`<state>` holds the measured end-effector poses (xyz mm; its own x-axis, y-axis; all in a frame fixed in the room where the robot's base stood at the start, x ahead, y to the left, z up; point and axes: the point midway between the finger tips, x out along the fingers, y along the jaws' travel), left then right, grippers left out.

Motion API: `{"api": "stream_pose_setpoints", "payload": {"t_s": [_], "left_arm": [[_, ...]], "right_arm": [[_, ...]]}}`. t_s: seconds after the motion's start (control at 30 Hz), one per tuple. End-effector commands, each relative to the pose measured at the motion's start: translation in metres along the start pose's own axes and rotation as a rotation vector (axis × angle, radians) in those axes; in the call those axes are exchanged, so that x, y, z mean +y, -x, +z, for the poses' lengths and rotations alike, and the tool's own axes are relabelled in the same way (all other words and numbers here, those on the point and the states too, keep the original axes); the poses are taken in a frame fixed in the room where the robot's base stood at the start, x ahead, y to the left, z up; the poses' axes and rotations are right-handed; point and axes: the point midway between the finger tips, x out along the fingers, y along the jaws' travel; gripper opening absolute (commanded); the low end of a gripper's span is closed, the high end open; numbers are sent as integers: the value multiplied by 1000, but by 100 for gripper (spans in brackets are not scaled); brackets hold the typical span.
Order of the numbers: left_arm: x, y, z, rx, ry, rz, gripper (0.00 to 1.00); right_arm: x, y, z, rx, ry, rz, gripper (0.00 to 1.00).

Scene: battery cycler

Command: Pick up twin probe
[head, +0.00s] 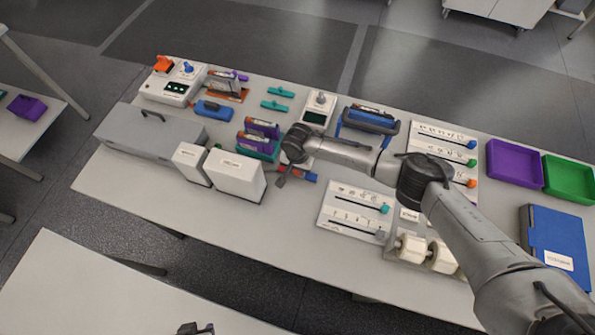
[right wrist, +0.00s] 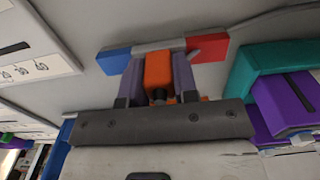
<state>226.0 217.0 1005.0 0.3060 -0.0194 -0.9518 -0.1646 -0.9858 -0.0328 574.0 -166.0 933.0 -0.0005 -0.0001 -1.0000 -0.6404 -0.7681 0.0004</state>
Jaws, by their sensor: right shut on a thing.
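The twin probe (right wrist: 158,68) shows in the right wrist view as an orange grip under a grey crossbar, with a blue end on the left and a red end on the right. My right gripper (right wrist: 159,80) is shut on the orange grip, one finger on each side. In the head view the probe's red and blue parts (head: 311,177) show just beside my right wrist, near the front middle of the bench; the arm hides the rest. A small dark part of mine, perhaps the left gripper (head: 195,328), shows at the bottom edge; its jaws are unclear.
White boxes (head: 235,177) and a teal holder with purple cells (head: 260,140) stand left of the probe. A white slider panel (head: 355,212) lies to the right. A device with a dark screen (head: 318,110) stands behind. The bench's front strip is clear.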

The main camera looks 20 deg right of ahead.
Motion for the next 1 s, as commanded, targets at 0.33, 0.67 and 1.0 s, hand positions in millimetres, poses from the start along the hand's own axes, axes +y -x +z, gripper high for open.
{"api": "stream_pose_setpoints", "payload": {"t_s": [0.33,0.67,1.0], "left_arm": [[-2,1,0,-1,-7,-6,43],[-1,6,-2,-1,-2,-1,43],[2,12,-4,1,6,5,43]], "right_arm": [[0,7,0,0,0,-1,0],[17,51,2,-1,0,0,0],[78,87,12,1,1,0,0]]}}
